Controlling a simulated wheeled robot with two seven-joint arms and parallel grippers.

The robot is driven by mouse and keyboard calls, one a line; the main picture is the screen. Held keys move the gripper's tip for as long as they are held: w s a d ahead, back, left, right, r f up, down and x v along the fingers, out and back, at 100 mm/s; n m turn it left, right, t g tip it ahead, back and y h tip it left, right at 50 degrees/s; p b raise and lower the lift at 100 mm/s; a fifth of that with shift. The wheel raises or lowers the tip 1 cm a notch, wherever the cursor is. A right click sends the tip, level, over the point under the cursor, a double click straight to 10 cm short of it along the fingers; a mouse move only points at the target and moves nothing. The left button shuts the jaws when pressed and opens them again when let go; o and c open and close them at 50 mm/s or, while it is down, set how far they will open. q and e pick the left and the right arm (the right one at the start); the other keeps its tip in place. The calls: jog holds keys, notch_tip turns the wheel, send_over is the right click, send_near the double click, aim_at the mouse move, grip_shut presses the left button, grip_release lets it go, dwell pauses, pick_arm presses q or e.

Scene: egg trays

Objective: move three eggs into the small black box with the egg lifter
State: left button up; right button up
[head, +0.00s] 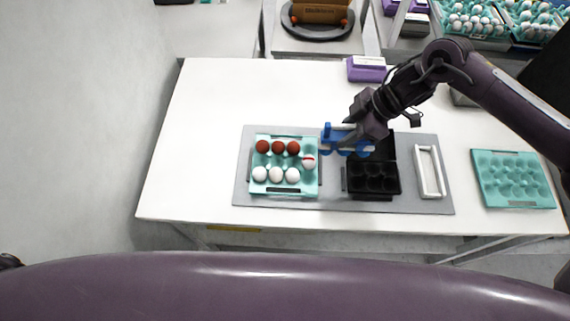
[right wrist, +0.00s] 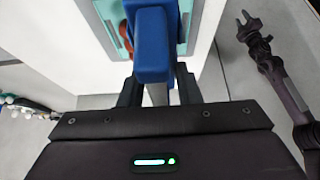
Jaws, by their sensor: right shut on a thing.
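My right gripper (head: 362,140) is shut on the blue egg lifter (head: 329,132). The lifter is above the mat, between the egg tray and the black box; its blue handle (right wrist: 153,45) fills the middle of the right wrist view. The teal tray (head: 285,136) holds three dark red eggs (head: 278,147) in the back row, three white eggs (head: 275,174) in front and a white egg with a red band (head: 309,163) at right. The small black box (head: 372,195) is open, with no eggs visible. My left gripper (right wrist: 255,30) shows small in the right wrist view.
A grey mat (head: 333,198) lies under tray and box. A white frame (head: 429,171) lies right of the box, and an empty teal tray (head: 511,179) farther right. A purple box (head: 367,69) stands at the back. The table's left part is clear.

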jog(key=s+a+f, duration=0.1)
jog(key=a, duration=0.8)
jog(key=a+f, duration=0.1)
jog(key=a, duration=0.7)
jog(key=shift+s+a+f+b, duration=0.25)
jog(key=shift+s+a+b, duration=0.1)
jog(key=shift+a, duration=0.05)
jog(key=shift+d+f+b, duration=0.1)
jog(key=shift+f+b, duration=2.15)
jog(key=shift+f, duration=1.25)
